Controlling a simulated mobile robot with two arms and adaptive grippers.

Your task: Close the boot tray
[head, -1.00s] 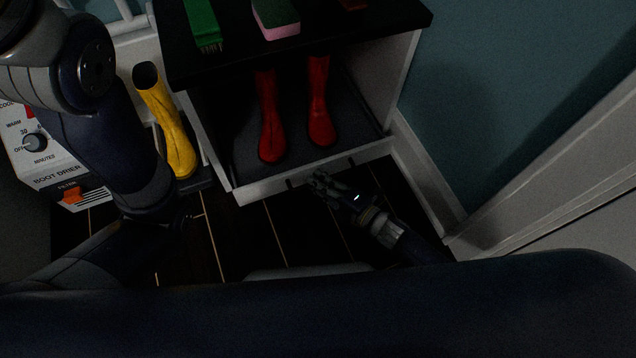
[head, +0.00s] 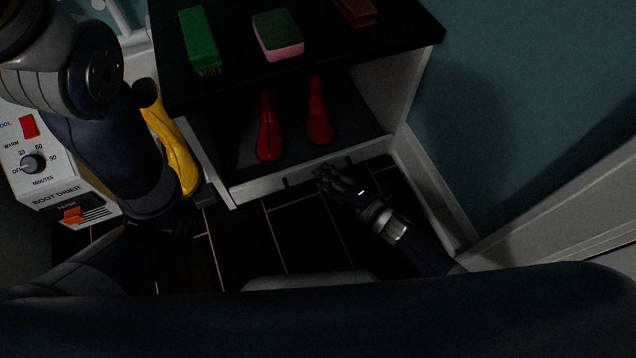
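The boot tray (head: 292,174) is a dark pull-out tray with a white front panel, low in a black-topped cabinet. It juts out past the front edge of the top, so it is partly open. Two red boots (head: 269,140) stand upright on it, their upper parts hidden under the top. A dark handle shows on the front panel. My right gripper (head: 325,178) is at the panel's outer face, right of its middle, touching or very close. Its fingers are dark and small, and their opening is unclear.
On the cabinet top (head: 338,62) lie a green brush (head: 199,38), a green-and-pink sponge (head: 278,36) and a brown block (head: 354,11). A yellow boot (head: 176,150) and a boot drier (head: 50,180) stand left. A wall and white trim bound the right. The dark floor before the tray is clear.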

